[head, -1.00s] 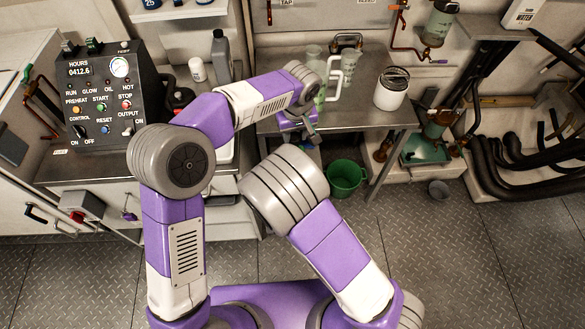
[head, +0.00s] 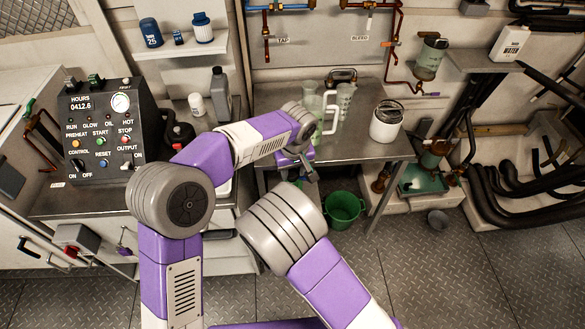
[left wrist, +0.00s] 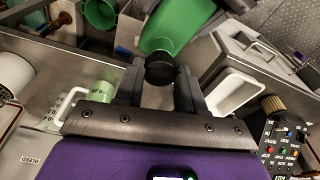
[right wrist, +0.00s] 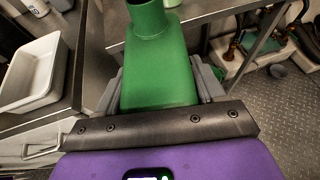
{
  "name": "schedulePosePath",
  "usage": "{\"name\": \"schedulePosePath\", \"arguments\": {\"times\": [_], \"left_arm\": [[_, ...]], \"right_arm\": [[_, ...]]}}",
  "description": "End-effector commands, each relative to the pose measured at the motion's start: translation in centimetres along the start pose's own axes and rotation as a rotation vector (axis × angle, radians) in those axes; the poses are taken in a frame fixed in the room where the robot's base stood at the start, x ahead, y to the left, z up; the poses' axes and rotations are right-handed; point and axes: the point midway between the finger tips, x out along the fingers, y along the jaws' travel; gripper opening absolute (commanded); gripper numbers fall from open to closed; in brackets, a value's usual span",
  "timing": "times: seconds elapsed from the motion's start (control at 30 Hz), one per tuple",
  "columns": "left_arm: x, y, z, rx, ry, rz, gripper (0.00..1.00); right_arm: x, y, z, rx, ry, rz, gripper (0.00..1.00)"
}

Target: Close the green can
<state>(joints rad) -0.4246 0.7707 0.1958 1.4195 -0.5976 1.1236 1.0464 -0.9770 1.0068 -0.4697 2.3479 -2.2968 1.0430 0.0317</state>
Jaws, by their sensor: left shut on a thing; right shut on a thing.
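The green can (right wrist: 160,70) is in my right gripper (right wrist: 160,95), with the fingers on both sides of it. Its neck points to the top of the right wrist view, and no cap shows on the visible part. My left gripper (left wrist: 161,90) is shut on a round black cap (left wrist: 160,68). In the left wrist view the green can (left wrist: 178,25) lies just beyond the cap; I cannot tell whether they touch.
A green bucket (head: 343,210) stands on the floor under the steel bench (head: 365,145). Clear jugs (head: 330,105) and a white container (head: 386,124) stand on that bench. A white tray (right wrist: 35,75) shows left of the can. A control panel (head: 100,130) stands at left.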

Motion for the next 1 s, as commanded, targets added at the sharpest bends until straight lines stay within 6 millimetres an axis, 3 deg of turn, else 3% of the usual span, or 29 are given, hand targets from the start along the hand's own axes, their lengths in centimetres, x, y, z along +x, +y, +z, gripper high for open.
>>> {"name": "schedulePosePath", "arguments": {"times": [0.2, 1.0], "left_arm": [[1.1, 0.0, 0.2, 0.001, -0.001, -0.001, 0.11], [1.6, 0.0, 0.3, 0.000, -0.002, -0.002, 0.11]], "right_arm": [[0.0, 0.0, 0.1, 0.001, -0.003, 0.000, 0.00], [0.0, 0.0, 0.1, 0.001, -0.003, 0.000, 0.00]]}}
